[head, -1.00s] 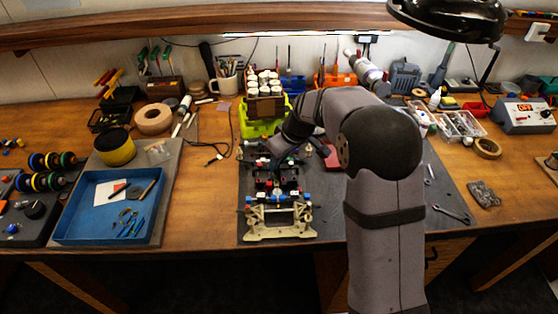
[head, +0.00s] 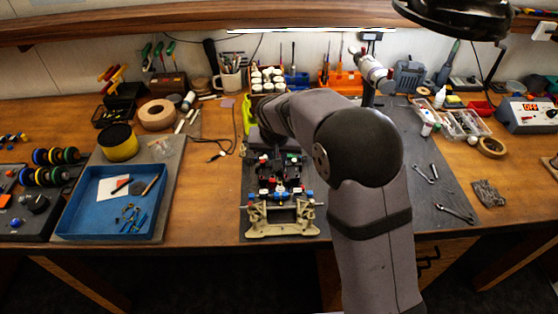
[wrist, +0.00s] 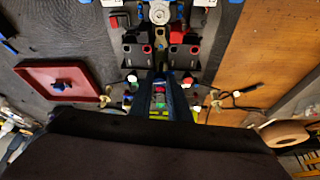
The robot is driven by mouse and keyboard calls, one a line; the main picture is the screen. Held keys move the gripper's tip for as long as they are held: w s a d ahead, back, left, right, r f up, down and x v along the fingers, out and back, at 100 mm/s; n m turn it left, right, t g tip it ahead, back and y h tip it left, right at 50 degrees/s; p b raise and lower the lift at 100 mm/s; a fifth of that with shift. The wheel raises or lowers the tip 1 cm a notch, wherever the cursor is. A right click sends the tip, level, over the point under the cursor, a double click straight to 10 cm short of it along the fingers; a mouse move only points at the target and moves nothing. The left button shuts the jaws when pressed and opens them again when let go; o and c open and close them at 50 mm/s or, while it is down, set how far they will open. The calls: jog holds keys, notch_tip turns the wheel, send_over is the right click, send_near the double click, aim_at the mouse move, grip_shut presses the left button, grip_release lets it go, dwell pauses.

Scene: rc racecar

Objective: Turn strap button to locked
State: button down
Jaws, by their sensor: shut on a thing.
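The racecar chassis (head: 280,185) stands on the dark mat on a pale stand (head: 283,220). It also shows in the upper middle of the wrist view, with black and red parts (wrist: 185,52). My gripper (wrist: 161,74) reaches into the middle of the chassis, its two dark fingers close together on a small part between the tips. That part is mostly hidden, and I cannot tell if it is the strap button or which way the button is turned. In the head view my arm covers the far end of the car and the gripper.
A red square tray with a dark piece (wrist: 65,83) lies beside the car. A blue tray (head: 75,232) with tools stands left. Wrenches (head: 455,213) lie on the right of the mat. A lime container (head: 249,115) and bottles stand behind the car. Cables (wrist: 238,96) lie close by.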

jog(key=shift+a+m+h+b, duration=0.15)
jog(key=shift+m+h+b, duration=0.15)
jog(key=shift+m+b, duration=0.5)
jog(key=c, duration=1.7)
grip_release()
jog(key=shift+o, duration=0.2)
jog(key=shift+r, duration=0.15)
jog(key=b+v, duration=0.1)
jog(key=v, duration=0.6)
